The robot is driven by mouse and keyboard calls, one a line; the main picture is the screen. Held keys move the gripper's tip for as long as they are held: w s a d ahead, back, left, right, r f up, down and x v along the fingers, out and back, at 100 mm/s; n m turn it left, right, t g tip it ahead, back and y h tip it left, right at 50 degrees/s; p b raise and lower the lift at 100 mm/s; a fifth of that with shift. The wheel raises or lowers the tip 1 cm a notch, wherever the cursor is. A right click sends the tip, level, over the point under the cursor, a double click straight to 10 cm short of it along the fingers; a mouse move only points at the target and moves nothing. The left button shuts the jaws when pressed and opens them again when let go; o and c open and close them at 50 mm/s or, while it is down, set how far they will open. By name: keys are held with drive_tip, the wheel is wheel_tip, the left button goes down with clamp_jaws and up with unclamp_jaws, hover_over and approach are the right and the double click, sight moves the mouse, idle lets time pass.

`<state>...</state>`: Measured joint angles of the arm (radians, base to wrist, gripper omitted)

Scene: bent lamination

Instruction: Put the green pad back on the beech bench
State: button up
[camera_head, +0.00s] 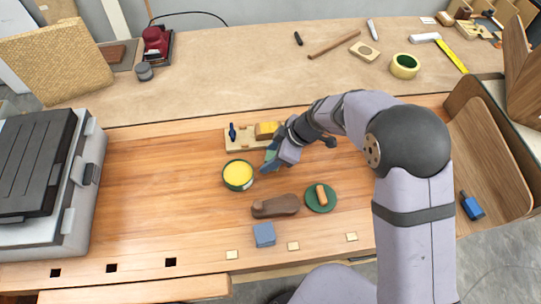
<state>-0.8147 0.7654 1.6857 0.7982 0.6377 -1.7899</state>
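My gripper (270,161) is low over the middle of the beech bench (160,170), just right of a round tin with a yellow top (238,175). A small teal-green piece, which looks like the green pad (271,155), shows at the fingertips, and the gripper seems shut on it. The fingers and wrist hide part of it. I cannot tell whether it touches the bench. A flat round dark green disc (314,206) lies on the bench to the lower right, with a small tan piece on top.
A pale tray (240,142) with a blue peg and yellow block stands behind my gripper. A brown wooden tool (275,206) and a blue block (264,235) lie in front. A grey machine (75,195) stands left; curved plywood (490,160) right.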

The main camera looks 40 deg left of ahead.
drive_tip(key=shift+r, duration=0.2)
drive_tip(key=shift+w+d+r, duration=0.15)
drive_tip(key=shift+r, duration=0.3)
drive_tip(key=b+v, duration=0.2)
drive_tip(key=v, duration=0.9)
drive_tip(key=shift+b, duration=0.35)
drive_tip(key=s+d+r+m+t+h+p, duration=0.1)
drive_tip(key=d+r+m+h+p, duration=0.15)
drive_tip(key=d+m, duration=0.85)
drive_tip(key=s+d+r+m+h+p, duration=0.15)
drive_tip(key=d+m+p, duration=0.35)
drive_tip(key=d, duration=1.3)
drive_tip(key=s+d+f+m+t+h+b, duration=0.1)
drive_tip(key=s+d+f+m+b, duration=0.3)
drive_tip(key=d+f, duration=0.5)
drive_tip(key=m+b, duration=0.2)
drive_tip(key=b, duration=0.1)
drive_tip(key=shift+d, duration=0.3)
